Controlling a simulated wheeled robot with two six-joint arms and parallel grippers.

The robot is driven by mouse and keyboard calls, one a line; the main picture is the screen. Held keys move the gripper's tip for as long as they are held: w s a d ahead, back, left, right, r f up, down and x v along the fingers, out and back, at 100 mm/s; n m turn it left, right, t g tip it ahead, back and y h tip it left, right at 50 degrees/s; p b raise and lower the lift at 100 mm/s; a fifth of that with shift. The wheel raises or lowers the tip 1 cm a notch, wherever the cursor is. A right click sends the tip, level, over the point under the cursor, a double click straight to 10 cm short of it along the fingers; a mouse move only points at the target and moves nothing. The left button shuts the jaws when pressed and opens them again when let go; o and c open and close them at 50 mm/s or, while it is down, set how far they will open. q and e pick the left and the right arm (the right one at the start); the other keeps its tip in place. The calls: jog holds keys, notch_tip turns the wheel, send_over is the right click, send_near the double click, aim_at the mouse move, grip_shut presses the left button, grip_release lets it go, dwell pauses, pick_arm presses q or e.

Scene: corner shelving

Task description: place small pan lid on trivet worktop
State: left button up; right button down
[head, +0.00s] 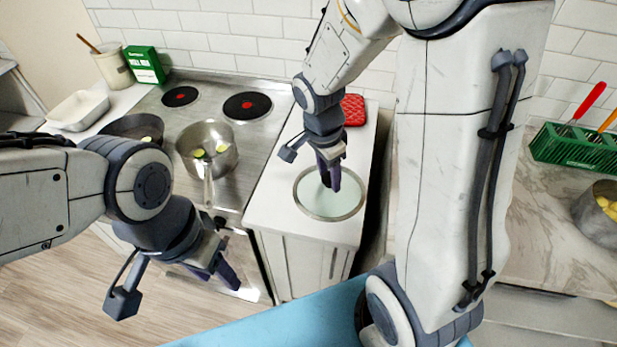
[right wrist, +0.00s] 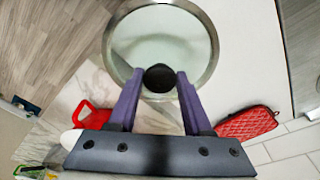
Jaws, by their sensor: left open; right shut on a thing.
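The small pan lid (head: 312,206), a clear glass disc with a metal rim, is over the white worktop (head: 270,215) in the head view. It also shows in the right wrist view (right wrist: 125,35). My right gripper (head: 329,182) is shut on its dark knob (right wrist: 160,80). I cannot tell whether the lid touches the worktop. A red quilted pad (head: 353,108), perhaps the trivet, lies behind the lid, partly hidden by my right arm; it also shows in the right wrist view (right wrist: 246,122). My left gripper (head: 218,270) is open and empty in front of the stove.
The stove (head: 255,146) stands left of the worktop with a steel saucepan (head: 207,148) and a dark pan (head: 130,127). A marble counter (head: 540,225) on the right holds a green rack (head: 572,148) and a pot (head: 597,212). A gap separates it from the white worktop.

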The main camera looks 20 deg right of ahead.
aim_at(308, 173)
jog(key=w+f, duration=0.1)
jog(key=w, duration=0.1)
jog(key=w+a+f+p, duration=0.1)
jog(key=w, duration=0.1)
jog(key=w+a+f, duration=0.1)
jog(key=w+f, duration=0.1)
jog(key=shift+w+p, duration=0.15)
jog(key=shift+p, duration=0.2)
notch_tip(308, 173, down, 4)
jog(key=shift+r+p, duration=0.2)
jog(key=shift+p, duration=0.35)
jog(key=shift+f, duration=0.2)
jog(key=shift+f, duration=0.1)
jog(key=shift+f, duration=0.1)
jog(key=shift+c, duration=1.6)
grip_release()
